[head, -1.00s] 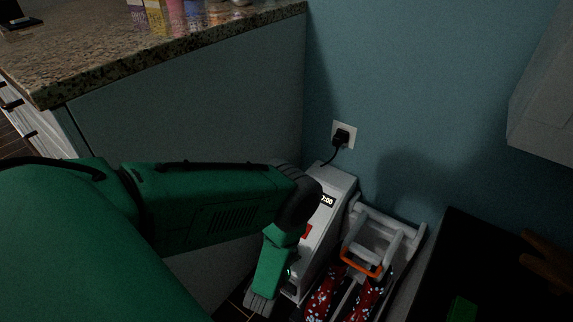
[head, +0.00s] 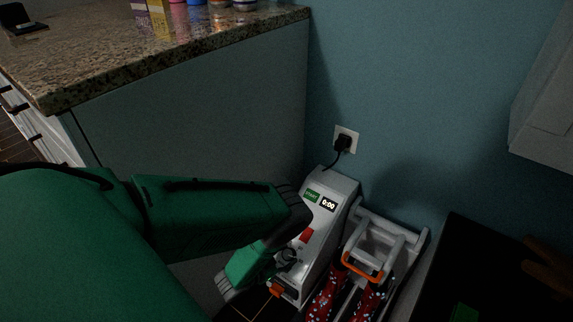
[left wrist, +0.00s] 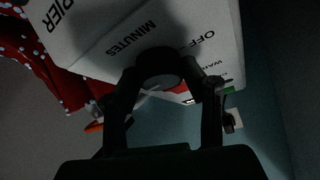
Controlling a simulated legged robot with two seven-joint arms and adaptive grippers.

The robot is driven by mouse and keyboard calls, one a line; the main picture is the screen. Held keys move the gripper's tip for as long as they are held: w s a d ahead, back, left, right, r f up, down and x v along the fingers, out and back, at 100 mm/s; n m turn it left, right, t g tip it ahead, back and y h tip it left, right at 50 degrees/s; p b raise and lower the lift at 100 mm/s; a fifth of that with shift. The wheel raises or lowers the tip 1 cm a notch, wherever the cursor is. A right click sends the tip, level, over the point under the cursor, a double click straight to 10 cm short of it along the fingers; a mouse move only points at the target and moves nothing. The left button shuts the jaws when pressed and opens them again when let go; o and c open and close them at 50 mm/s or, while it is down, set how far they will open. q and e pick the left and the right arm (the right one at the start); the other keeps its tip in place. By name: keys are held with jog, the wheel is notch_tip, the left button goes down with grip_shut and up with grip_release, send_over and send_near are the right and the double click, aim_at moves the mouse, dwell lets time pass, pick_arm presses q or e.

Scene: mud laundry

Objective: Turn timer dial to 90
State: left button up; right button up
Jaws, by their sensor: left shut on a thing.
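The white machine (head: 338,188) stands on the floor against the blue wall. Its display (head: 328,204) reads 0:00, with a green label beside it and a red part lower on the panel. In the left wrist view, the round dark timer dial (left wrist: 158,68) sits on the white face near the word MINUTES. My left gripper (left wrist: 160,84) has its two fingers on either side of the dial, shut on it. The dial's pointer and number marks are too dark to read. In the head view, my left gripper (head: 285,262) is at the machine's lower front. My right gripper is not in view.
A granite counter (head: 150,50) is at the left. A black plug sits in the wall outlet (head: 345,139).

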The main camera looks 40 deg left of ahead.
pick_arm(q)
jog(key=shift+w+a+r+m+h, duration=0.15)
jog(key=shift+m+h, duration=0.15)
jog(key=shift+m, duration=0.3)
jog(key=shift+w+a+r+m+h, duration=0.1)
jog(key=shift+m+h, duration=0.2)
jog(key=shift+m, duration=0.3)
jog(key=o, duration=1.1)
jog(key=shift+o, duration=0.2)
jog(key=shift+d+f, duration=0.1)
jog(key=shift+s, duration=0.1)
jog(key=shift+s, duration=0.1)
jog(key=v, duration=1.1)
jog(key=shift+s+r, duration=0.25)
jog(key=shift+r, duration=0.1)
